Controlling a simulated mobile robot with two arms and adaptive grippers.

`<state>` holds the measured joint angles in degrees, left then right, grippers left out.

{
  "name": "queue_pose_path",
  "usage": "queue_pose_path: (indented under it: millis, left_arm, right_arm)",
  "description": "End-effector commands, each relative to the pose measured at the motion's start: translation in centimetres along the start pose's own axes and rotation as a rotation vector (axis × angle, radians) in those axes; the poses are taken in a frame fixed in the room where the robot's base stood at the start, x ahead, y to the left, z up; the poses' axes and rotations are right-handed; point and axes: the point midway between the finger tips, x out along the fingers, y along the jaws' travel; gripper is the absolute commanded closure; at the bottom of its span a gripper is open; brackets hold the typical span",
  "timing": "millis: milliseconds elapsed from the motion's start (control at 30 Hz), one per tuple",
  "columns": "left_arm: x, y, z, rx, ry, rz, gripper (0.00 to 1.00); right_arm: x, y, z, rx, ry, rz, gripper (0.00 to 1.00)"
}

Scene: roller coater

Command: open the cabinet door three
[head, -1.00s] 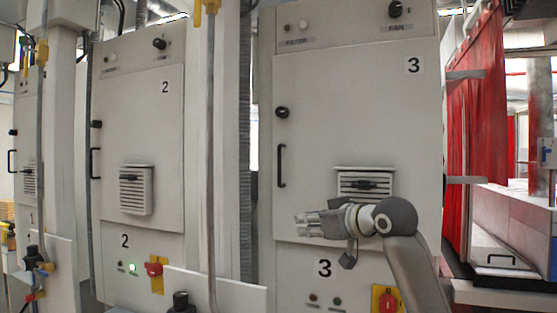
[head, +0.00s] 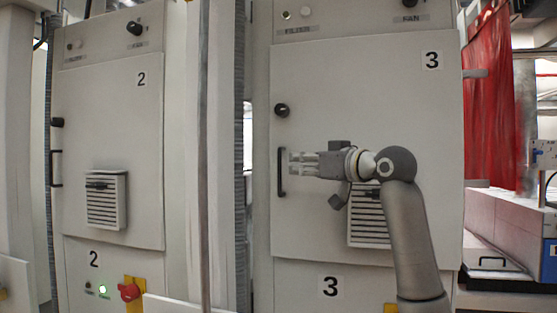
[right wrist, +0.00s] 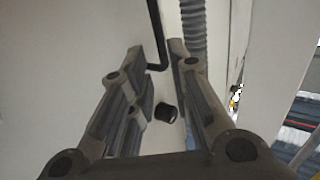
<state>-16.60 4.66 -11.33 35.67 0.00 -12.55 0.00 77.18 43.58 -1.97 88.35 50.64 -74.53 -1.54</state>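Cabinet door three (head: 375,110) is a pale grey panel marked 3, and it looks closed. Its black vertical bar handle (head: 281,172) is on the door's left edge, with a round black knob (head: 282,110) above it. My right gripper (head: 291,164) points left in front of the door, its fingertips just right of the handle. In the right wrist view its two fingers (right wrist: 155,70) are spread, with the handle (right wrist: 156,35) near the tips and the knob (right wrist: 166,112) between the fingers. I cannot tell whether they touch the handle. My left gripper is not in view.
Cabinet two (head: 115,130) stands to the left, past a post and a grey corrugated hose (head: 241,150). A louvred vent (head: 368,215) sits on door three behind my right arm. A red curtain (head: 490,110) hangs to the right.

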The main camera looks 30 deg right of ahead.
Motion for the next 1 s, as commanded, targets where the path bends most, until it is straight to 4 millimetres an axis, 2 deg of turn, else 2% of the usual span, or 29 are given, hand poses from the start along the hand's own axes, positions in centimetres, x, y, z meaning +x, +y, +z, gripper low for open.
queue_pose_path:
  millis: [33, 100, 200, 267, 400, 500, 600, 800, 933, 1000]
  left_arm:
    - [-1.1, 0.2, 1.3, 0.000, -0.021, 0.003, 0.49]
    - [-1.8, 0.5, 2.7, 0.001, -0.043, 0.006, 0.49]
    - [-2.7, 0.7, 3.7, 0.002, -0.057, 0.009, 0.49]
    - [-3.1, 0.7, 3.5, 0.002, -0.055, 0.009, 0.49]
    - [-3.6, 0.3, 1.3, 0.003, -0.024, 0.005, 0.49]
    - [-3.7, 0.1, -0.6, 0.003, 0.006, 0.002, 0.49]
    - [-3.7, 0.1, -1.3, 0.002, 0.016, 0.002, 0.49]
    - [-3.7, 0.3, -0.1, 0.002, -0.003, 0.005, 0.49]
    - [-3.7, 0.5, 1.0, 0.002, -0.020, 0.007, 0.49]
    - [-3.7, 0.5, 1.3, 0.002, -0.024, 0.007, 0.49]
  right_arm:
    - [1.2, -0.1, -0.3, 0.003, -0.006, -0.003, 0.81]
    - [2.6, -0.2, -0.2, 0.002, -0.007, -0.004, 0.81]
    - [4.5, -0.1, -0.3, 0.002, -0.006, -0.003, 0.81]
    - [5.4, -0.1, -0.2, 0.002, -0.006, -0.002, 0.81]
    - [6.9, -0.1, -0.1, 0.000, -0.004, -0.001, 0.81]
    - [7.5, 0.0, 0.0, 0.000, -0.004, 0.000, 0.81]
    - [7.7, -0.1, 0.1, -0.001, -0.003, 0.000, 0.81]
    - [7.7, -0.1, 0.2, -0.001, -0.003, 0.000, 0.81]
    - [7.7, -0.1, 0.1, -0.001, -0.003, 0.000, 0.98]
    - [7.7, -0.1, 0.1, -0.001, -0.003, 0.000, 1.00]
